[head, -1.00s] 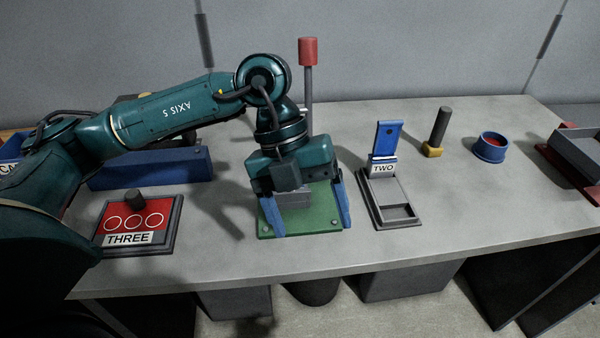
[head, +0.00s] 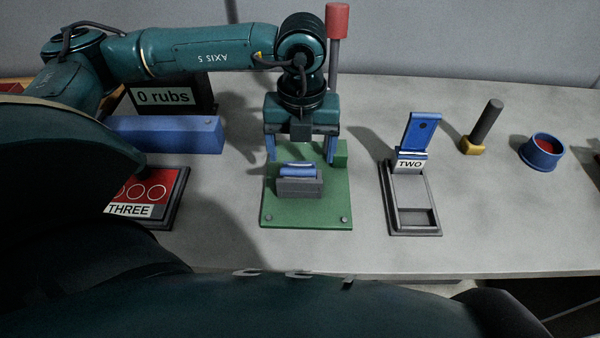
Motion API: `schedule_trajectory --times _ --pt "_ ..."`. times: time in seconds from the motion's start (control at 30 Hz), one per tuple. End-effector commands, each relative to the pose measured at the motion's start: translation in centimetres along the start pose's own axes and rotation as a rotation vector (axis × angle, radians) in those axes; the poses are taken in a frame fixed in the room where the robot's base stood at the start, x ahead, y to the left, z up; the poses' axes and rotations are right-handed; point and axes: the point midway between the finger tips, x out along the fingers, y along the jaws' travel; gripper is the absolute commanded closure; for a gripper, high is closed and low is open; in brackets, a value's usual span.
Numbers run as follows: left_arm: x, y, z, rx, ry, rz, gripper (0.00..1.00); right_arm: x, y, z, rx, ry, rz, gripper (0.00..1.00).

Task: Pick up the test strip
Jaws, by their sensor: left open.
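No piece is plainly marked as the test strip, and I cannot tell which one it is. A small blue piece (head: 298,170) lies on a grey block (head: 299,187) on the green plate (head: 290,213). It is one candidate. The blue upright flap (head: 421,131) at the TWO holder (head: 440,200) is another. My left gripper (head: 302,152) is open, pointing down, with its blue fingers apart over the back part of the green plate. It is behind the blue piece, with nothing seen between the fingers. My right gripper is not in view.
A red-topped post (head: 337,20) stands behind the green plate. To the left are a long blue box (head: 165,134), a "0 rubs" display (head: 165,96) and the red THREE panel (head: 155,190). To the right are a dark rod (head: 486,122) and a blue cup (head: 541,152).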

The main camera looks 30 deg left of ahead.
Motion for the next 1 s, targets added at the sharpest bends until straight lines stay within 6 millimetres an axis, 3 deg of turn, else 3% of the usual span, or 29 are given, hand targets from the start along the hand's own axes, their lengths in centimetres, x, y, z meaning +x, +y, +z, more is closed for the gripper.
schedule_trajectory --times 0.37,0.67,1.0 --pt "4.7 0.4 -0.1 -0.001 0.004 0.002 0.20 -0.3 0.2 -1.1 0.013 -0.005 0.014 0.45" --pt "5.2 0.3 -0.1 0.000 0.001 0.000 0.21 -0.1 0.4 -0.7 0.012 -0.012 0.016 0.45" --pt "5.1 0.3 -0.1 0.000 0.002 0.000 0.49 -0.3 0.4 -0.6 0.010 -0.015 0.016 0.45"
